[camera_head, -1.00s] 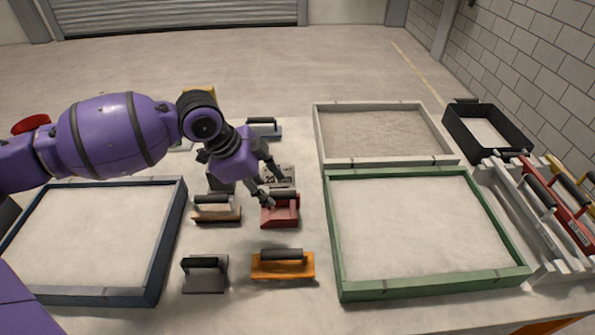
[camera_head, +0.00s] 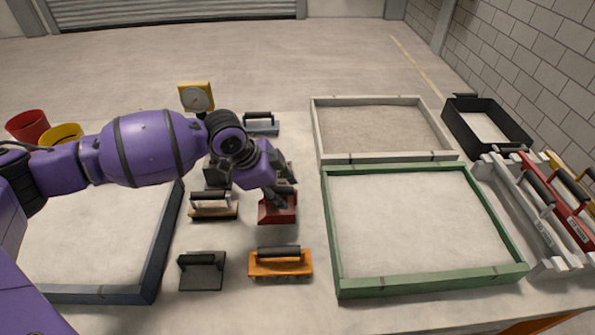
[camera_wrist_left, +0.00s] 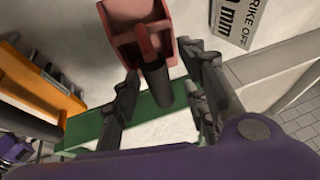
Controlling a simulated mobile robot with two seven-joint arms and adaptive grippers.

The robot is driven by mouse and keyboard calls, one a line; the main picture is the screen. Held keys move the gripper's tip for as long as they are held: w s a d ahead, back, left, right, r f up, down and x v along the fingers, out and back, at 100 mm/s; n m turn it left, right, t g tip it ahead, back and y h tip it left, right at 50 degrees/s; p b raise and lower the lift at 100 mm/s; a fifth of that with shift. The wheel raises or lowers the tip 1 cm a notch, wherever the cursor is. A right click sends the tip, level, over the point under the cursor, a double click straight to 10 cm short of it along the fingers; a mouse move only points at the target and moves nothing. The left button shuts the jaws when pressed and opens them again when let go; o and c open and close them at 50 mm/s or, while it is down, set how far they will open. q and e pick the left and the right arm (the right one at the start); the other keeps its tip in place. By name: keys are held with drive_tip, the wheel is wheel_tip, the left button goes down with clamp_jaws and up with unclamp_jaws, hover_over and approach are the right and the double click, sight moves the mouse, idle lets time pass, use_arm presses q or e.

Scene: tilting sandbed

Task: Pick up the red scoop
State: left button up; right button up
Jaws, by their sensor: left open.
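The red scoop (camera_head: 277,210) sits on the table between the blue-framed and green-framed sand trays, partly hidden by my left gripper in the head view. In the left wrist view the red scoop (camera_wrist_left: 133,28) shows its open box and its dark handle (camera_wrist_left: 157,82), which reaches between my fingers. My left gripper (camera_head: 284,192) is over the scoop, pointing down at it. In the left wrist view the left gripper (camera_wrist_left: 163,95) is open, one finger on each side of the handle, with gaps visible. My right gripper is not in view.
An orange tool (camera_head: 280,265) lies in front of the scoop, a grey tool (camera_head: 203,272) front left, and a wooden float (camera_head: 213,212) close on its left. The green-framed tray (camera_head: 335,240) stands to the right. A dial gauge (camera_head: 196,97) stands behind.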

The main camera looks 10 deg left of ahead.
use_arm(q)
drive_tip(key=c, duration=0.9)
clamp_jaws()
drive_tip(key=shift+r, duration=0.65)
wheel_tip(320, 180, up, 2)
drive_tip(key=shift+s+r, duration=0.15)
drive_tip(key=shift+r, duration=0.05)
drive_tip(key=s+d+r, duration=0.1)
drive_tip(key=s+r, duration=0.3)
drive_tip(key=s, duration=0.2)
drive_tip(key=s+d+r+p, duration=0.1)
drive_tip(key=s+r, duration=0.4)
drive_tip(key=s, duration=0.2)
drive_tip(key=shift+s+d+r, duration=0.15)
drive_tip(key=shift+s+d, duration=0.15)
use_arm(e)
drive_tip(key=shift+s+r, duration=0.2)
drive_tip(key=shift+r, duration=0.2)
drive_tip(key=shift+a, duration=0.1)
